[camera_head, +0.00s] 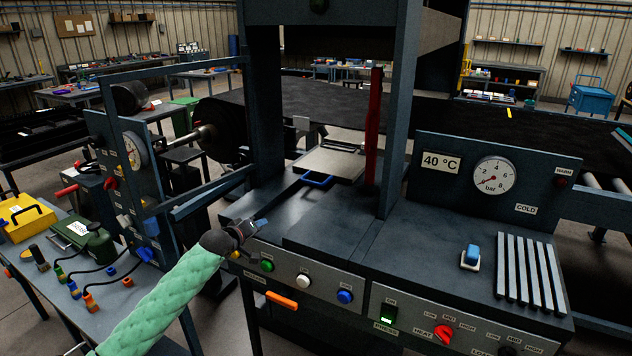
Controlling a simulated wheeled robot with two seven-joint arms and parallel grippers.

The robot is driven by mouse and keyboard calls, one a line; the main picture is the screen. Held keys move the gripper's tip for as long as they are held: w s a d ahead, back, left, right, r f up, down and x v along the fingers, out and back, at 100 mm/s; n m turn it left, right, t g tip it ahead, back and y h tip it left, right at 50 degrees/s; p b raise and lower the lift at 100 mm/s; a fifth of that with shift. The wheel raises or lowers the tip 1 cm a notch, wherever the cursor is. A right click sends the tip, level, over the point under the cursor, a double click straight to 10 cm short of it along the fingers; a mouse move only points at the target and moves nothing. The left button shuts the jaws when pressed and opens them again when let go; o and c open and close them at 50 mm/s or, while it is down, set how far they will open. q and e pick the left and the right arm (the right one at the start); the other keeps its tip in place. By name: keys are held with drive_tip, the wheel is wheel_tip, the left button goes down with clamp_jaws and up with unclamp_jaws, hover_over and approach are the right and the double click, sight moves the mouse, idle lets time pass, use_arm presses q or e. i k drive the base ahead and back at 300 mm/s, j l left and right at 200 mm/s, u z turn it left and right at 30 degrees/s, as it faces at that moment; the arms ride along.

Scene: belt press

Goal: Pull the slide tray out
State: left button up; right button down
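The slide tray (333,162) is a flat, pale metal plate inside the dark press frame, in the upper middle of the head view. A blue handle (316,181) sticks out at its front edge. My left arm, in a green padded sleeve, comes in from the lower left. My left gripper (259,224) is over the front left of the press bench, to the left of and nearer than the blue handle, apart from it. Its fingers are small and dark, so I cannot tell whether they are open. My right gripper is not in view.
Dark press posts (400,110) stand on both sides of the tray, with a red upright bar (373,128) at its right. The bench top (335,225) before the tray is clear. A gauge panel (490,180) and metal strips (530,272) are at the right.

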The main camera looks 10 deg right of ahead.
sight(330, 161)
drive_tip(key=i+l, duration=0.7)
